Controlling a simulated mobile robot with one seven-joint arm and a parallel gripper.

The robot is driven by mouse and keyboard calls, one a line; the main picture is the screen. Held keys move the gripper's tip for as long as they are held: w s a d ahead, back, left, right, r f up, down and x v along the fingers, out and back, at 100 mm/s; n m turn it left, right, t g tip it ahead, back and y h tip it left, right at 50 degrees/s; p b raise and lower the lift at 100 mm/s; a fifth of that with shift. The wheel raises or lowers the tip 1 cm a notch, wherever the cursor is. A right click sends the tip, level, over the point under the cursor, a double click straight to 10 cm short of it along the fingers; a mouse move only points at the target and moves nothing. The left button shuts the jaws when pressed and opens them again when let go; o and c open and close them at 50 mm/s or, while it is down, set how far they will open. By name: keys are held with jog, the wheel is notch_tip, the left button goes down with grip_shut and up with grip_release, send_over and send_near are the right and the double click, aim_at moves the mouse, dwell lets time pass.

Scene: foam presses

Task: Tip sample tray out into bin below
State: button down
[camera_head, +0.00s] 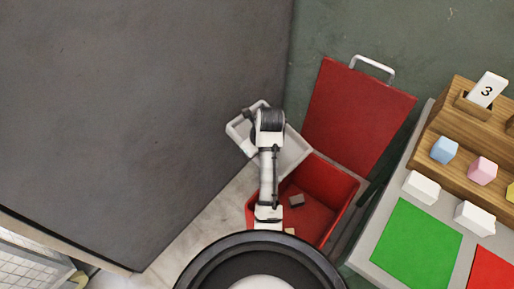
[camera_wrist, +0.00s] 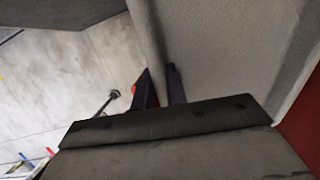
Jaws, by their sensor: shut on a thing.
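The sample tray (camera_head: 294,153) is light grey with raised walls, and my arm covers part of it in the head view. It overlaps the upper left edge of the red bin (camera_head: 347,205), whose inside is partly open to view. In the wrist view my gripper (camera_wrist: 160,88) has its dark fingers shut on the tray's wall, with the tray (camera_wrist: 225,55) filling the upper right. The visible tray surface is bare; its exact tilt is unclear. A small grey-brown block (camera_head: 296,200) lies in the bin, and a pale piece (camera_head: 290,231) shows near my base.
The bin's red lid (camera_head: 358,115) stands open behind it, with a metal handle (camera_head: 373,68). A counter at right holds a green mat (camera_head: 405,243), white blocks (camera_head: 422,187) and a wooden rack (camera_head: 462,130) with coloured cubes. A large dark surface (camera_head: 130,110) fills the left.

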jog(key=shift+w+f+g+h, duration=0.15)
jog(key=shift+f+g+h, duration=0.65)
jog(key=shift+f, duration=0.35)
jog(key=shift+w+a, duration=0.2)
jog(key=shift+s+f+g+h, duration=0.15)
jog(key=shift+f+g+h, duration=0.2)
jog(key=shift+f, duration=0.2)
